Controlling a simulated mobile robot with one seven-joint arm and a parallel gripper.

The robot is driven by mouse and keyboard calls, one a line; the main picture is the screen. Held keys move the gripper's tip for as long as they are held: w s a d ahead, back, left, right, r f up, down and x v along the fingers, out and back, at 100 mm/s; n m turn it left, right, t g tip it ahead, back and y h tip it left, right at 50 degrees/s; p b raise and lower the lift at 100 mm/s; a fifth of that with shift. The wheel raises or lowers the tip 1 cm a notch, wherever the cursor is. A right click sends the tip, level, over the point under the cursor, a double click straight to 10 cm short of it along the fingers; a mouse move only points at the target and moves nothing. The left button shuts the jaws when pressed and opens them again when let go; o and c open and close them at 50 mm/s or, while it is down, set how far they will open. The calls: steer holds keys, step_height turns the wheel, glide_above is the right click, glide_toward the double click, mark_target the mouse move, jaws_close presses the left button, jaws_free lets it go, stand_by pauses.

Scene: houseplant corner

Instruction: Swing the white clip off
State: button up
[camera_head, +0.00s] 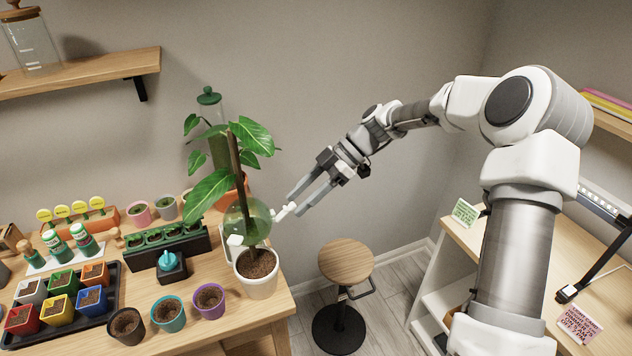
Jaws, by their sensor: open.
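A clear green ball (262,224) sits around the dark upright stem of a leafy plant (209,192) in a white pot (258,283). A white clip (284,212) sticks out from the ball's right side, tilted up to the right. A second, smaller white piece (236,240) shows on the ball's lower left. My gripper (297,204) comes in from the upper right, open, its grey fingertips at the outer end of the clip. I cannot tell whether the fingers touch it.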

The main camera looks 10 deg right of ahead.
steer(key=v, duration=1.7)
steer(key=shift+b, duration=0.35)
steer(key=s+a+r+m+t+h, duration=0.2)
steer(key=s+a+m+h, duration=0.45)
steer(key=s+m, duration=0.4)
steer(key=s+d+m+t+h, duration=0.1)
steer(key=s+d+m+t, duration=0.1)
steer(key=s+m, duration=0.3)
steer(key=s+d+f+m+t+h, duration=0.1)
steer(key=s+m+t, duration=0.3)
steer(key=s, duration=1)
steer(key=shift+d+m+h, duration=0.6)
steer(key=shift+m+h, duration=0.05)
steer(key=shift+m, duration=0.2)
steer(key=shift+s, duration=0.1)
